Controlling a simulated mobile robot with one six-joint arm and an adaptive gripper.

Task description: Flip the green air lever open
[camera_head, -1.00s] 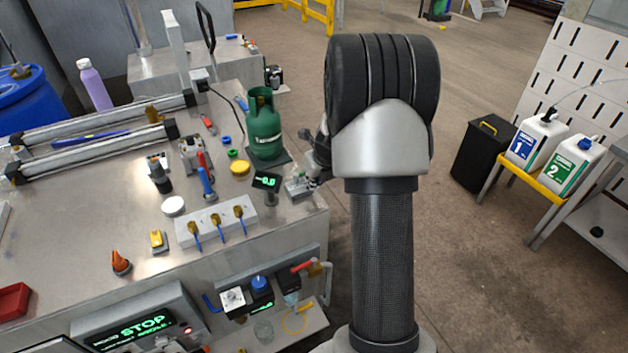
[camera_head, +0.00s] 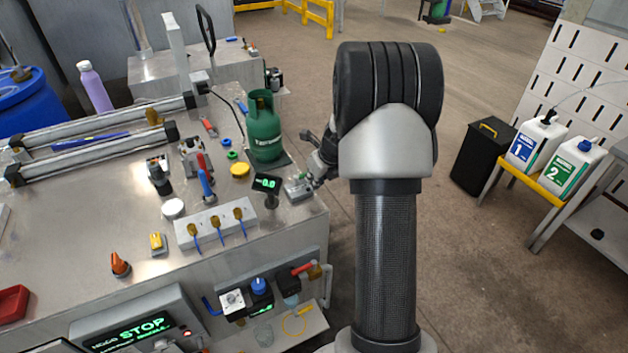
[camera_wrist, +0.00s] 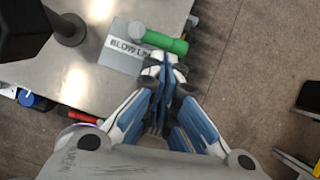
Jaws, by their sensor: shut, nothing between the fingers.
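The green lever (camera_wrist: 165,38) shows in the wrist view as a short rod with a rounded end, lying across a metal fitting beside a label plate (camera_wrist: 122,50) that starts with "BLOW". My gripper (camera_wrist: 160,75) is shut and empty, its blue-and-grey fingers pointing at the lever. The fingertips are just below the lever in the picture; I cannot tell whether they touch it.
A green gas bottle (camera_head: 264,128) stands behind that corner. The metal table (camera_head: 85,225) ends at the corner; open floor lies to the right.

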